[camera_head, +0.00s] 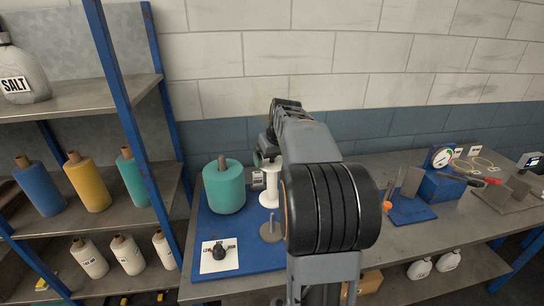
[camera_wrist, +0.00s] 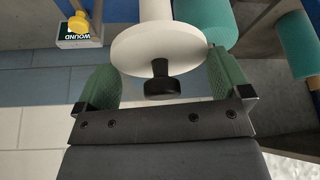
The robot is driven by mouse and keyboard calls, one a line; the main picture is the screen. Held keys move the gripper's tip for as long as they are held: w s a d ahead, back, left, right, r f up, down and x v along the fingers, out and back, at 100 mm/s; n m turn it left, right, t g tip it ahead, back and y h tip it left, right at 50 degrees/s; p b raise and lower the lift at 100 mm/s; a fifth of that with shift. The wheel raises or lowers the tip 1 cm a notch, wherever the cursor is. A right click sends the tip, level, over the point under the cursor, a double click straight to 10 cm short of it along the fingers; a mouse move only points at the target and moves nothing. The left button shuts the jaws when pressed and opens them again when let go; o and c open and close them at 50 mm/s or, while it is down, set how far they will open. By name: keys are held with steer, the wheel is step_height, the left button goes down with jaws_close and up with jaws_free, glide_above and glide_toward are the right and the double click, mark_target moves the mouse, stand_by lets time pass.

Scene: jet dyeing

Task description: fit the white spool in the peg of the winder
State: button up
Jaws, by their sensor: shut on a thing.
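The white spool (camera_head: 269,197) is upright with a wide round flange; in the wrist view its flange (camera_wrist: 150,50) lies between my gripper's green finger pads. My gripper (camera_wrist: 160,85) is shut on the spool. In the head view my arm hides most of the gripper and part of the spool. The winder's blue base (camera_head: 251,262) lies on the bench and carries a grey disc with a short upright peg (camera_head: 271,230). The spool shows just beyond and above this peg; I cannot tell its height over the base. A black knob (camera_wrist: 162,82) shows in front of the flange.
A large teal yarn package (camera_head: 224,187) stands left of the spool. A black lever on a white plate (camera_head: 218,258) is at the front left. Shelves with cones (camera_head: 88,183) stand left. A blue gauge box (camera_head: 440,183) and plates are at the right.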

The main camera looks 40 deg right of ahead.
mark_target(275, 193)
steer(key=shift+s+f, duration=0.1)
steer(key=shift+s, duration=0.05)
steer(key=shift+f+b, duration=6.65)
steer(key=shift+f, duration=1.25)
steer(key=o, duration=0.8)
steer(key=v, duration=1.3)
steer(key=shift+s+r, duration=0.1)
steer(key=shift+r, duration=0.3)
steer(key=shift+d, duration=0.1)
